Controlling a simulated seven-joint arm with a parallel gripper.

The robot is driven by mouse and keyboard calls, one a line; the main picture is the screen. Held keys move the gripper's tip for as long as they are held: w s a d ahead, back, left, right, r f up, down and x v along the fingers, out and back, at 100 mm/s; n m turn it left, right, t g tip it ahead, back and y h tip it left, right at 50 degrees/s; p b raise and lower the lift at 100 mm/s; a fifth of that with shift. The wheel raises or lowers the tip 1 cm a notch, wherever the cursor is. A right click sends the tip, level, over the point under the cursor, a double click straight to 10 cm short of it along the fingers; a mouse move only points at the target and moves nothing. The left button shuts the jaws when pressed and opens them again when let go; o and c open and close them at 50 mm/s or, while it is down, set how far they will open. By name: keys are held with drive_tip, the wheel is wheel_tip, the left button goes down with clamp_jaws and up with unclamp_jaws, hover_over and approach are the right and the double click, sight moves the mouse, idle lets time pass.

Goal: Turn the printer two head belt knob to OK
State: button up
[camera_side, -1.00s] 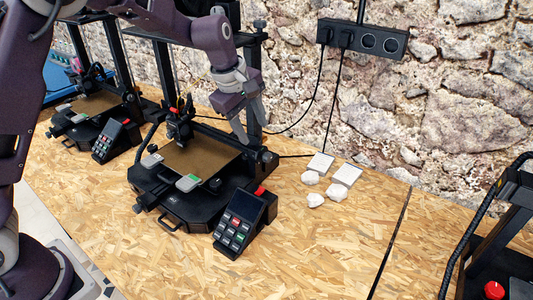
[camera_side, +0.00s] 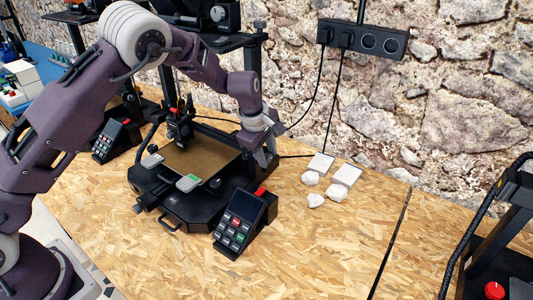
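A black printer (camera_side: 190,207) with a brown bed (camera_side: 200,158) stands in the middle of the view, between another printer at the left and one at the right edge. I cannot make out any OK marking or the belt knob clearly. My gripper (camera_side: 266,156) points down at the foot of this printer's right upright, where a dark part sits behind the fingers. The two fingers show close to that part. I cannot tell whether they touch it or are shut on it.
A control box (camera_side: 239,223) with a red knob (camera_side: 260,191) stands at the printer's front right. White lumps (camera_side: 315,200) and pale tiles (camera_side: 346,175) lie to the right. A power strip (camera_side: 362,40) hangs on the stone wall. The front right of the wooden table (camera_side: 320,250) is clear.

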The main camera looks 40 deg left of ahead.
clamp_jaws()
drive_tip(key=shift+s, duration=0.1)
drive_tip(key=t, duration=0.3)
drive_tip(key=shift+s+a+f, duration=0.1)
drive_tip(key=shift+s+f, duration=0.05)
drive_tip(key=shift+s, duration=0.15)
drive_tip(key=shift+s+f+t, duration=0.1)
drive_tip(key=shift+f+t, duration=0.15)
drive_tip(key=shift+t, duration=1.4)
drive_tip(key=shift+s+f+t, duration=0.15)
drive_tip(key=shift+f+t, duration=0.15)
drive_tip(key=shift+t, duration=1.4)
drive_tip(key=shift+s+f+t, duration=0.1)
drive_tip(key=shift+f+t, duration=0.15)
drive_tip(key=shift+t, duration=1.4)
drive_tip(key=shift+r, duration=0.1)
